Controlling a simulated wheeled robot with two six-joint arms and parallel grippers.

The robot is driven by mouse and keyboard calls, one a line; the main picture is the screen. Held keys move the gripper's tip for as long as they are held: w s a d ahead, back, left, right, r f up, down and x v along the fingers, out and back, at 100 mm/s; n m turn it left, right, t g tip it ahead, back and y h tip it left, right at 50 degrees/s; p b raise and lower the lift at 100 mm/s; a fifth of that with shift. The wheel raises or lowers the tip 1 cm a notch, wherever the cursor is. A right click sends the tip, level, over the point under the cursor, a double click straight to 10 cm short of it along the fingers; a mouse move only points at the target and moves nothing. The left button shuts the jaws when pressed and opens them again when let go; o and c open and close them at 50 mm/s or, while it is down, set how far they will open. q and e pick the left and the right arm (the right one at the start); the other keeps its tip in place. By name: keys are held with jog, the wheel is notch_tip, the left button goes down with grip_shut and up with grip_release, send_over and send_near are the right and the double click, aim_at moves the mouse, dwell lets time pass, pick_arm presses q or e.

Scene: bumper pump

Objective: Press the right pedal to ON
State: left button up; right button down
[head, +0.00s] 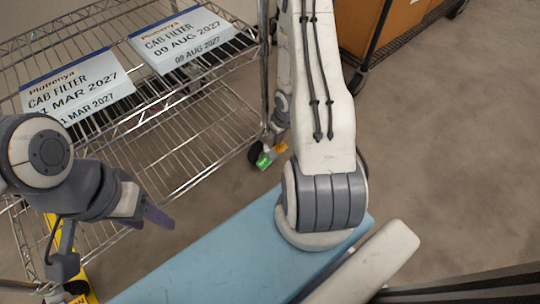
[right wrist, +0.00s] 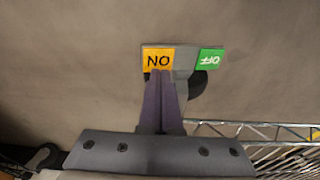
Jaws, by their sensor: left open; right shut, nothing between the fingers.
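The right pedal, with an orange ON plate (right wrist: 158,59) and a green OFF plate (right wrist: 210,59), is at the top middle of the right wrist view. In the head view its green end (head: 265,160) shows low by the wire cart's right caster. My right gripper (right wrist: 161,74) is shut and empty. Its purple fingertips overlap the lower edge of the ON plate in the picture; whether they touch it I cannot tell. My left gripper (head: 157,217) is open and empty, in front of the cart.
The wire cart (head: 175,135) carries two cab filter boxes, one (head: 78,88) on the left and one (head: 182,38) on the right. Another rack with cardboard boxes (head: 385,25) stands at the back right. The floor (head: 450,130) on the right is clear.

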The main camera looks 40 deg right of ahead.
aim_at(278, 147)
jog(key=shift+f+b, duration=1)
jog(key=shift+f, duration=0.2)
dwell(0.6)
notch_tip(278, 147, up, 7)
jog(key=p, duration=0.7)
jog(key=shift+r, duration=0.1)
dwell(0.6)
